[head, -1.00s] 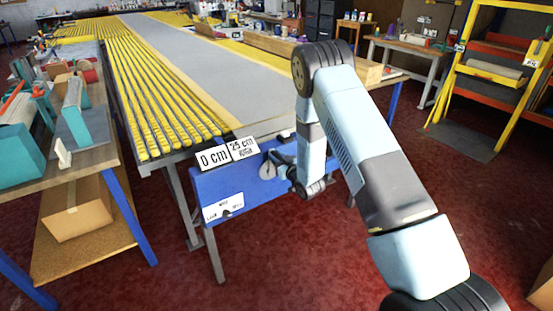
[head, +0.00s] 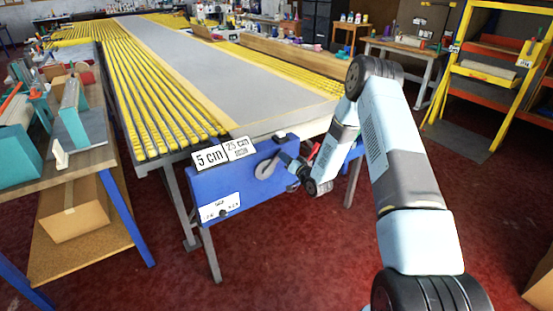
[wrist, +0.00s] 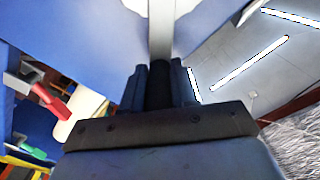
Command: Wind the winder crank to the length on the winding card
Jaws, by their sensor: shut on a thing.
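The blue winder (head: 235,190) is fixed to the near end of the long table. Its counter (head: 208,157) reads 5 cm, and the winding card (head: 239,148) beside it reads 25 cm. The crank's round pale hub (head: 265,169) is on the winder's front face. My gripper (head: 285,158) is to the right of the hub. In the wrist view my gripper (wrist: 160,88) is shut on the dark crank handle (wrist: 159,82), and the grey crank arm (wrist: 162,30) runs from it to the hub. The wrist partly hides the handle in the head view.
Yellow strips (head: 160,90) and a grey runner (head: 205,65) lie along the table. A wooden bench (head: 85,165) with teal tools stands at left. A yellow rack (head: 490,70) stands at right. Red floor is open between the table and the rack.

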